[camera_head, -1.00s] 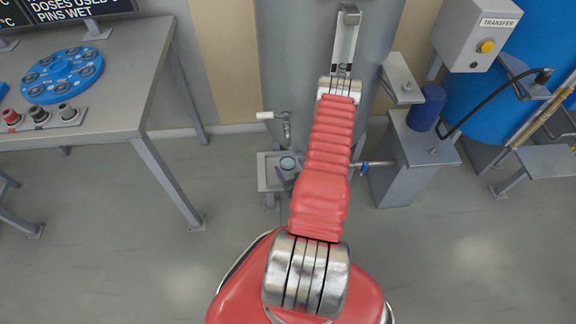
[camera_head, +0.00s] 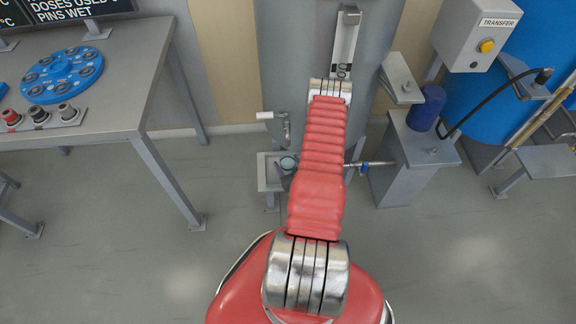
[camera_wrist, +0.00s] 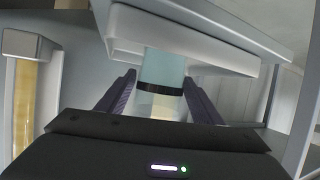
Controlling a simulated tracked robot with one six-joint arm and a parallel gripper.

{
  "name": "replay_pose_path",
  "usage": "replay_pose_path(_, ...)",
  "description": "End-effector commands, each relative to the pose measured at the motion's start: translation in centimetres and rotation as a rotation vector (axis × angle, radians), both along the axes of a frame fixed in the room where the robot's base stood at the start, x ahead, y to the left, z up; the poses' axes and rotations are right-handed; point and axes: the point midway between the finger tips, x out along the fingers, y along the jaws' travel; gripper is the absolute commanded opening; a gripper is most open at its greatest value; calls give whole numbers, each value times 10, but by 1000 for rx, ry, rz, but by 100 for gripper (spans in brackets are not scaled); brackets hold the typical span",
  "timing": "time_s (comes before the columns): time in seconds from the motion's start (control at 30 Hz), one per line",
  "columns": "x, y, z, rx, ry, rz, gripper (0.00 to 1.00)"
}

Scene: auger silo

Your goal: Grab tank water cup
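The water cup (camera_wrist: 163,72) is pale blue and translucent with a black band. In the wrist view it stands upright between the two spread fingers of my gripper (camera_wrist: 162,92), with a gap visible on each side. In the head view the cup's round top (camera_head: 288,163) shows on a small grey shelf (camera_head: 268,178) below the tap (camera_head: 284,128) of the grey tank (camera_head: 310,60). My gripper is mostly hidden behind my red arm there; only a dark part shows beside the cup.
A grey table (camera_head: 120,105) with a blue round rack (camera_head: 62,77) and several knobs stands at left. A grey pedestal (camera_head: 415,160) with a blue cylinder (camera_head: 427,108) and pipe stands close at right. The floor in front is clear.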

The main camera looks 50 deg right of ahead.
Motion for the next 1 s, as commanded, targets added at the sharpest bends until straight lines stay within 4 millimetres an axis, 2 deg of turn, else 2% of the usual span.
replay_pose_path(0.07, 0, 0, 0, 0, 0, 0, 54)
replay_pose_path(0.53, 0, 0, 0, 0, 0, 0, 22)
replay_pose_path(1.0, 0, 0, 3, -1, 0, 0, 22)
